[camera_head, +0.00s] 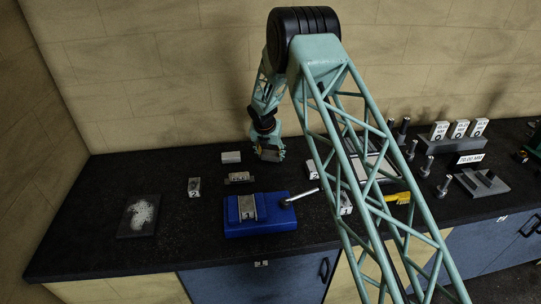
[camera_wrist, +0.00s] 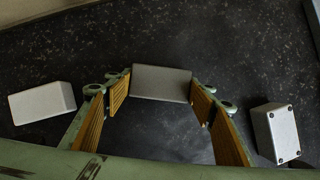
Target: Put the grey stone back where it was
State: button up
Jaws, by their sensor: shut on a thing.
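The grey stone (camera_wrist: 162,83) is a flat rectangular block. In the wrist view it sits between the yellow-brown pads of my gripper (camera_wrist: 160,92), which is shut on it from left and right. In the head view my gripper (camera_head: 268,152) is low near the back wall, over the dark bench top. The stone is small and dim there, so I cannot tell whether it touches the bench.
A pale block (camera_wrist: 42,102) lies left of my gripper, and a block with dark corner dots (camera_wrist: 276,133) stands to the right. A blue vise (camera_head: 246,213) and a metal block (camera_head: 240,178) are in front. A dark plate with white powder (camera_head: 123,224) lies far left.

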jog(key=o, duration=0.8)
jog(key=shift+f, duration=0.1)
jog(key=shift+b+v, duration=0.5)
jog(key=shift+v, duration=5.65)
jog(key=shift+w, duration=0.15)
jog(key=shift+d, duration=0.1)
